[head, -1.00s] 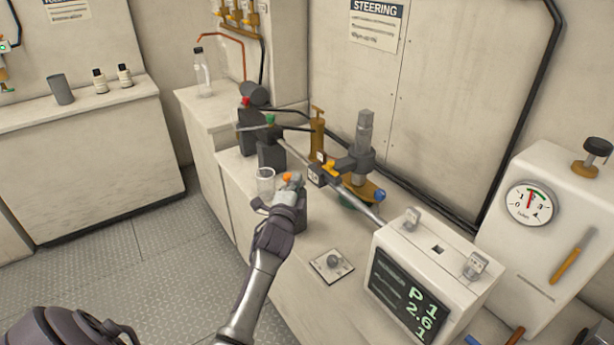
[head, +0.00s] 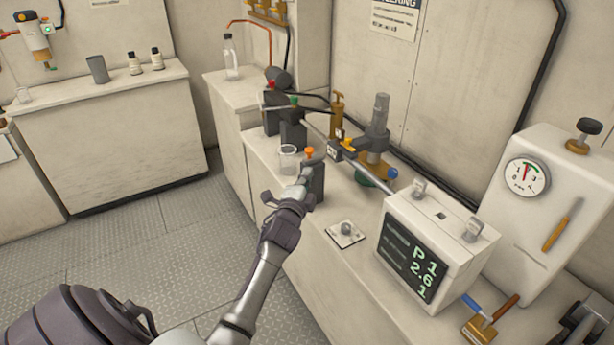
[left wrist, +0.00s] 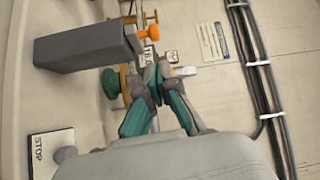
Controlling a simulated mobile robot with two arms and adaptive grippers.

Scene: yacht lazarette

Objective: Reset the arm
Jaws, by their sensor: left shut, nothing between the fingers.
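My left arm comes up from the bottom of the head view. Its gripper (head: 301,180) is by the front-left side of a dark grey block (head: 317,185) with an orange knob (head: 309,153). In the left wrist view the fingers (left wrist: 153,85) are together with nothing between them. There the grey block (left wrist: 85,46) and its orange knob (left wrist: 149,33) lie up and to the left of the fingertips. I cannot tell whether the gripper touches the block. My right gripper is not in view.
A clear glass beaker (head: 287,158) stands just behind the gripper. A brass and steel valve assembly (head: 377,140), a white display box (head: 430,250) and a gauge unit (head: 540,215) line the counter. A switch plate (head: 345,235) lies right of the arm. The floor (head: 150,250) at left is clear.

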